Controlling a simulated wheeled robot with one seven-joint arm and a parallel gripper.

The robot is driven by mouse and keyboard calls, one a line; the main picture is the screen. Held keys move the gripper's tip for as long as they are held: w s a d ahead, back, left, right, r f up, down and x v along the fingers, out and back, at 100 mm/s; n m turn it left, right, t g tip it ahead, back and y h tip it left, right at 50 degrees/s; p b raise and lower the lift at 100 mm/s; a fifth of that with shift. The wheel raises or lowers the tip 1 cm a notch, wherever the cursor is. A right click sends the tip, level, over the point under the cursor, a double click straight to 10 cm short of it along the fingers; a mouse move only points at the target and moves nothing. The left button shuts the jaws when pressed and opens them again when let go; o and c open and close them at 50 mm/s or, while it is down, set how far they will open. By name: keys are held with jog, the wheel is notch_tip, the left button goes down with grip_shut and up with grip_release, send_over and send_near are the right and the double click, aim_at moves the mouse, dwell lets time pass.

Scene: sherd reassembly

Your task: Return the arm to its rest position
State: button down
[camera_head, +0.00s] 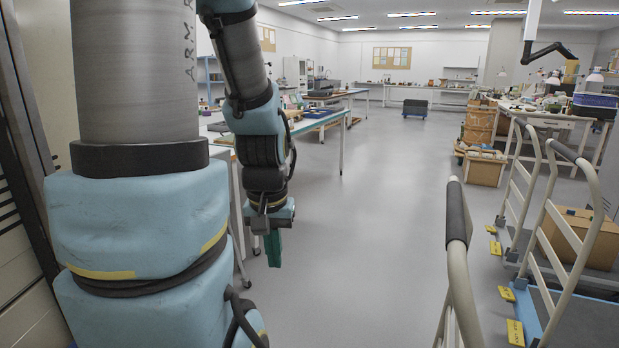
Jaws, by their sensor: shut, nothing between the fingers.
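My arm fills the left of the head view and hangs down with its wrist above the open floor. My gripper (273,250) is at the lower end of the arm, with green fingers pointing down. The fingers are together and hold nothing. The gripper is beside the near end of a long work table (318,123) and touches nothing that I can see.
A cart with pale rails (575,240) carrying a cardboard box (585,236) stands at the right. Another handrail (458,260) rises at the front. Stacked crates (479,130) and a cluttered table (540,112) stand back right. The grey floor (370,220) in the middle is clear.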

notch_tip(320, 180, up, 14)
jog(key=p, duration=1.1)
jog(key=shift+f, duration=0.2)
dwell(0.8)
